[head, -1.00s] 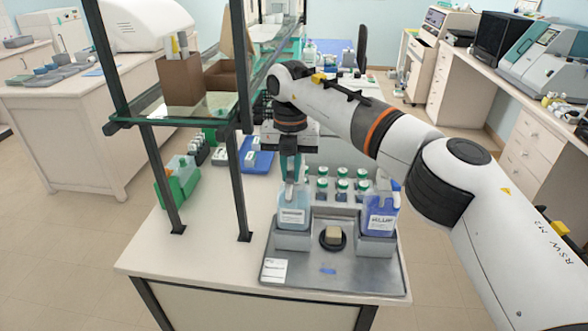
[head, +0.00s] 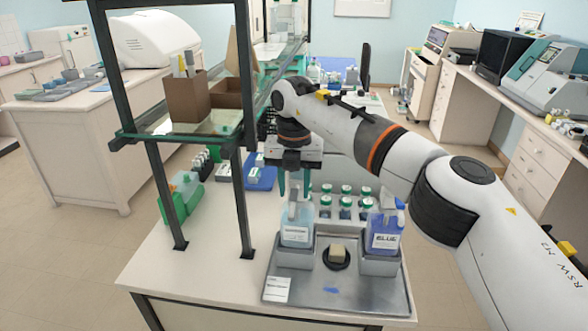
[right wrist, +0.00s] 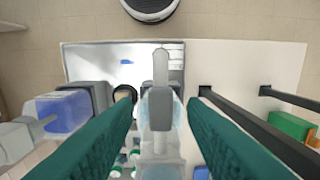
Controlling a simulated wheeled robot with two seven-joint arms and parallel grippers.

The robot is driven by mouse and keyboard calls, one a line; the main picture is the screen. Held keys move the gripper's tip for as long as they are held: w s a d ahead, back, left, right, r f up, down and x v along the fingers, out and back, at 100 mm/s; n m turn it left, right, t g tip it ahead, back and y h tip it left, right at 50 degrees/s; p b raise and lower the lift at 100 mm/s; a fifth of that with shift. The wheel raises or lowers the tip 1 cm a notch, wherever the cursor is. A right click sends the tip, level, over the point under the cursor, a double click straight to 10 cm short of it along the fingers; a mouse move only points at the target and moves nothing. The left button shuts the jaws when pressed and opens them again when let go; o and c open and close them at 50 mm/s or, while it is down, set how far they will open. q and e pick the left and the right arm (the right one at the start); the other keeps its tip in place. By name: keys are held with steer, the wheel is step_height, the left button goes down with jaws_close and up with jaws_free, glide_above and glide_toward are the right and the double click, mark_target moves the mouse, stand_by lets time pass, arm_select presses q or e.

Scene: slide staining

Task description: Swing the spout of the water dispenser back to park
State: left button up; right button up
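The water dispenser (head: 296,232) is a light blue bottle with a grey pump head, standing upright in the left holder of a grey tray. Its grey spout (right wrist: 161,70) points up the picture in the right wrist view, toward the bare part of the tray. My right gripper (head: 294,186) is above the bottle, pointing down. In the right wrist view its teal fingers (right wrist: 162,106) are apart, one on each side of the pump head, with visible gaps. My left gripper is in neither view.
A bottle labelled BLUE (head: 384,240) stands in the right holder of the tray (head: 345,296). A small block on a black round base (head: 337,255) sits between the holders. Several green-capped bottles (head: 345,200) stand behind. A dark-framed shelf (head: 243,190) rises at the left.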

step_height(320, 180, up, 7)
steer(key=shift+b, duration=0.4)
step_height(320, 180, up, 5)
steer(key=p, duration=0.2)
glide_above(294, 192)
steer(key=shift+f, duration=0.15)
steer(key=shift+s+f, duration=0.1)
steer(key=shift+f, duration=0.05)
